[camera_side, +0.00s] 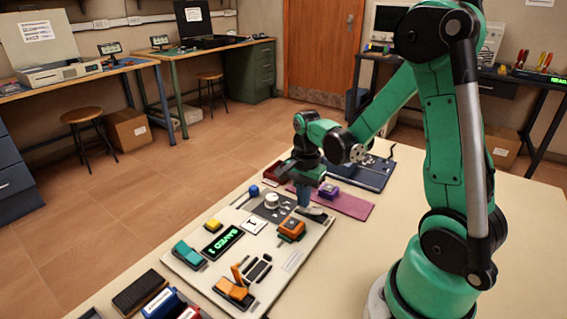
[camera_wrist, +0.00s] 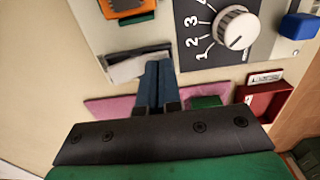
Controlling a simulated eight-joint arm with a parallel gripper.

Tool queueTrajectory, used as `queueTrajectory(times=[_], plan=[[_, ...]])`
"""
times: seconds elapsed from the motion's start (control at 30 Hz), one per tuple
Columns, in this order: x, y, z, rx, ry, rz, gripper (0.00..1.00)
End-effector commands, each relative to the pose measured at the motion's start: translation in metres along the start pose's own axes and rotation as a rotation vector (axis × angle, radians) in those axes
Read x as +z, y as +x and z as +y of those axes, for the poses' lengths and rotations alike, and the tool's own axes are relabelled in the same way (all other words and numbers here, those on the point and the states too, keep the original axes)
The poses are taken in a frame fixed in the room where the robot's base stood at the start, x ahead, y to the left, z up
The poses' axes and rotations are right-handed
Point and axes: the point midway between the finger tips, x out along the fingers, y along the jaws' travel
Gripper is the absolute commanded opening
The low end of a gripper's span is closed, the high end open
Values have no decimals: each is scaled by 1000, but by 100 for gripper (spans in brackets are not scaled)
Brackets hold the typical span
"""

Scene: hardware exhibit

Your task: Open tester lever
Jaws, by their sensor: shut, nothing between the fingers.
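A cream panel (camera_side: 291,262) on the table carries several controls; none is clearly labelled as the tester lever. An orange lever (camera_side: 238,272) stands up from an orange base (camera_side: 235,292) near its front. A low grey and black piece (camera_side: 318,215) lies at the panel's far right edge; it also shows in the wrist view (camera_wrist: 128,68). My gripper (camera_side: 303,200) points down beside this piece, its blue fingers together and empty. In the wrist view the fingertips (camera_wrist: 158,66) are close to the piece's right end; contact cannot be told.
A white dial (camera_wrist: 235,27), numbered, and a blue block (camera_wrist: 300,26) are near my fingers. An orange block (camera_side: 292,226) sits on green.

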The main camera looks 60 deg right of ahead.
Motion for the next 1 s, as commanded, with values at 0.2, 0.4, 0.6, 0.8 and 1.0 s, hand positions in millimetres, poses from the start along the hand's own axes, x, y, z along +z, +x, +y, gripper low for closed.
queueTrajectory(times=[0.2,0.4,0.6,0.8,1.0], plan=[[0,-11,0,0,0,0,0],[0,-31,0,0,0,0,0],[0,-51,0,0,0,0,0],[0,-67,0,0,0,0,0],[0,-71,0,0,0,0,0]])
